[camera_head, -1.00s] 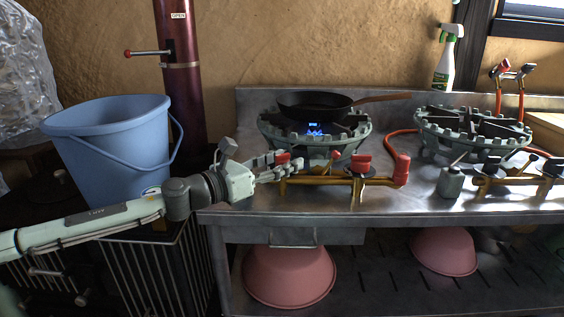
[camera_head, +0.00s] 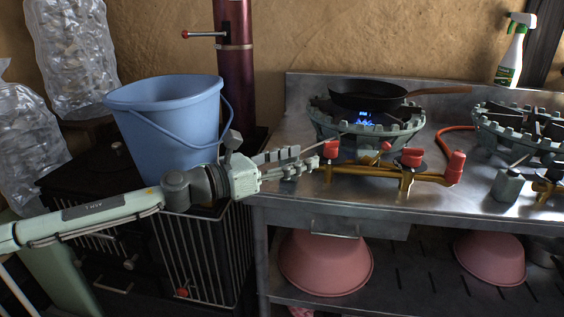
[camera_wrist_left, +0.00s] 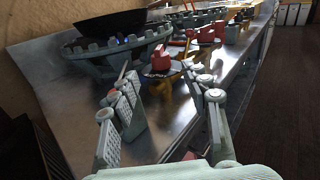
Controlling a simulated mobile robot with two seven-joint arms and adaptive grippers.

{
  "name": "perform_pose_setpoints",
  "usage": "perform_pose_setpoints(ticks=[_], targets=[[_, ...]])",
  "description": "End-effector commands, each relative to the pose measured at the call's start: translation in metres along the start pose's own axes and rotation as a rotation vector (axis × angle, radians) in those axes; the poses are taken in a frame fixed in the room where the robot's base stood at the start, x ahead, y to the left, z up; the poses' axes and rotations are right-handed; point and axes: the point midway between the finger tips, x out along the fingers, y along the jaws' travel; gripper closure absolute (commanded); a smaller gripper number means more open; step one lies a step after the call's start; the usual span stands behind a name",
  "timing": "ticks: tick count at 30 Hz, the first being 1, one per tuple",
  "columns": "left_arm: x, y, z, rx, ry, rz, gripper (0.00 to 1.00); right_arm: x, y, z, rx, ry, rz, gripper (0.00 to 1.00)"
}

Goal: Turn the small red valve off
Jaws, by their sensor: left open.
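A brass gas pipe (camera_head: 373,173) with several red valve knobs runs along the front of the left burner. Its leftmost red knob (camera_head: 331,149) is closest to my left gripper (camera_head: 309,161); a middle red knob (camera_head: 411,157) and a right red knob (camera_head: 455,168) lie farther right. I cannot tell which is the small red valve. My left gripper is open and empty, its fingertips just left of the leftmost knob. In the left wrist view a red knob (camera_wrist_left: 161,58) shows ahead between the open fingers (camera_wrist_left: 168,98). A blue flame (camera_head: 366,119) burns under the pan. My right gripper is not in view.
A black pan (camera_head: 368,96) sits on the left burner (camera_head: 400,130). A blue bucket (camera_head: 165,120) stands behind my left arm. A second burner (camera_head: 515,128) and a spray bottle (camera_head: 513,52) are at the right. Pink bowls (camera_head: 325,265) sit on the shelf below the steel counter (camera_head: 290,205).

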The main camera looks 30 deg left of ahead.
Motion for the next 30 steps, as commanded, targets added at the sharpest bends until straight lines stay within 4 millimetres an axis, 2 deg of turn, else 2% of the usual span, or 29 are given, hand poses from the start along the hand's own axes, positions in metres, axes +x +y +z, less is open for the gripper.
perform_pose_setpoints(ticks=[6,12,26,30], targets=[[-0.019,-0.001,-0.002,-0.004,0.003,0.000,0.53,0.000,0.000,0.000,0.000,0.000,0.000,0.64],[-0.030,-0.001,-0.001,-0.001,0.002,0.000,0.53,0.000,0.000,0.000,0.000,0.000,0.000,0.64],[-0.033,0.000,0.000,0.001,0.002,-0.001,0.53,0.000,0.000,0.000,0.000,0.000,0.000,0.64],[-0.035,0.002,0.000,-0.049,0.036,-0.022,0.53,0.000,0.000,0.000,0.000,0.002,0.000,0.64]])
